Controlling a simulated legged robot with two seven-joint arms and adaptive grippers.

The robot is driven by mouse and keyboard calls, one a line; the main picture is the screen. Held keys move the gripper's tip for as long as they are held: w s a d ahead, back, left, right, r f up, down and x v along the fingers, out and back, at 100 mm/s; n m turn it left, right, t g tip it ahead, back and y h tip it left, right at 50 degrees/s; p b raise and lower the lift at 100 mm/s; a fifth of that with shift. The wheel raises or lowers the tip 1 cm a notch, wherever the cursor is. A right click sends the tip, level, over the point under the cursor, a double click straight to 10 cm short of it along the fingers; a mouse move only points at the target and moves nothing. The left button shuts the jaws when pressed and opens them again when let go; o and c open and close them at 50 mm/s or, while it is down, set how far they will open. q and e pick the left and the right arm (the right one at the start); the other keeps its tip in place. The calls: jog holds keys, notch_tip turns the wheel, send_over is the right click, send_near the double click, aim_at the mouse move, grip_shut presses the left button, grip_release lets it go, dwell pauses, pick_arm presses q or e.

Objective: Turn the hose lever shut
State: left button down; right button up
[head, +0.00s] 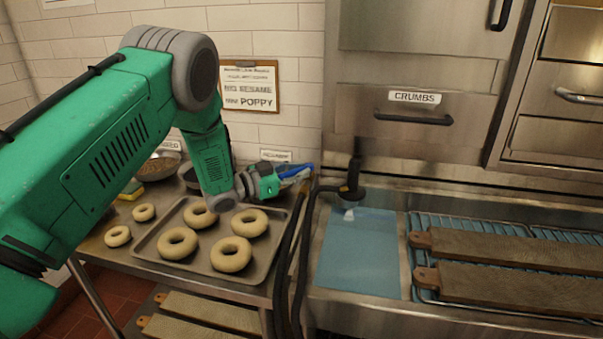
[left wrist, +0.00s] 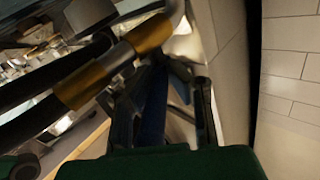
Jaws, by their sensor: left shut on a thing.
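My left gripper (head: 302,177) reaches over the tray to the wall side of the counter's right end. It is shut on the blue hose lever (head: 292,170), of which only part shows beside the fingers. In the left wrist view the blue lever (left wrist: 153,108) lies between the dark fingers (left wrist: 165,118). The black hose (left wrist: 38,113) with brass fittings crosses the upper left there. In the head view the black hoses (head: 285,265) hang down at the counter's right edge. My right gripper is not in view.
A tray (head: 150,246) of several bagels lies under my left arm. Long boards (head: 510,290) lie on a rack at right. A tiled wall (head: 290,60) stands close behind.

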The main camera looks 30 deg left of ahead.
pick_arm(q)
jog(key=shift+s+a+f, duration=0.1)
jog(key=shift+a, duration=0.3)
jog(key=shift+d+g, duration=0.25)
jog(key=shift+g, duration=0.05)
jog(key=shift+a, duration=0.1)
dwell(0.6)
jog(key=c, duration=1.5)
grip_release()
jog(key=shift+a, duration=0.1)
jog(key=shift+s+a, duration=0.1)
jog(key=shift+a, duration=0.2)
jog(key=v, duration=1.1)
jog(key=shift+s+a+f, duration=0.2)
jog(key=shift+s+a, duration=0.1)
